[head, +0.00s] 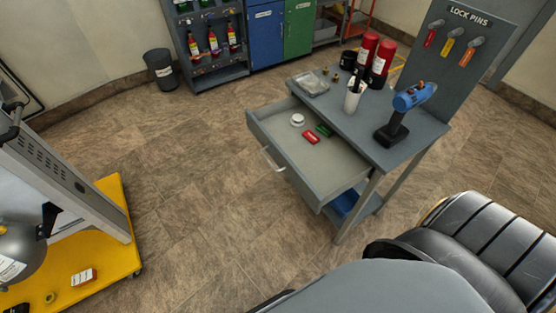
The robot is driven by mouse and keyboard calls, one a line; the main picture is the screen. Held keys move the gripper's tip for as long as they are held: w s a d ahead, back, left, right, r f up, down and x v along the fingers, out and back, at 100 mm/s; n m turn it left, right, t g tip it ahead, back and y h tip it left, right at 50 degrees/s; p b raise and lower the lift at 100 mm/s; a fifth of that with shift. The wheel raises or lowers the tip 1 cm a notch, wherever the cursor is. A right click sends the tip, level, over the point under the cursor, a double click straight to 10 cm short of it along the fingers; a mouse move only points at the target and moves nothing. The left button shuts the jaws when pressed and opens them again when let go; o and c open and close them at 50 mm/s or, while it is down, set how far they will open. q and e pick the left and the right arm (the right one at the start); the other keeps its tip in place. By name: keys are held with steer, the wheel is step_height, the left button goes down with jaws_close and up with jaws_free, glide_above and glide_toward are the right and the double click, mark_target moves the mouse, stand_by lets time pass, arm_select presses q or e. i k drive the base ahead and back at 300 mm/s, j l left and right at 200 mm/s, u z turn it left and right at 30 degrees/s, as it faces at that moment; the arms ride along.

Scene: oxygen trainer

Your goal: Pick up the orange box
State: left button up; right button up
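A small box (84,277) with a white label and orange-red edges lies on the yellow platform (115,200) at the lower left. It is the only thing in the head view that looks like an orange box, but it is too small to read. Neither of my grippers shows in the head view.
A grey workbench (420,135) has an open drawer (330,170) holding a red item, a green item and a white round item. A blue drill (405,110) stands on top. A silver tank (22,250) is beside the small box. The floor between is clear.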

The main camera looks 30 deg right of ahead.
mark_target(83, 278)
steer(key=u, duration=1.55)
steer(key=i+j, duration=0.25)
steer(key=j+z, duration=0.05)
steer(key=j, duration=0.05)
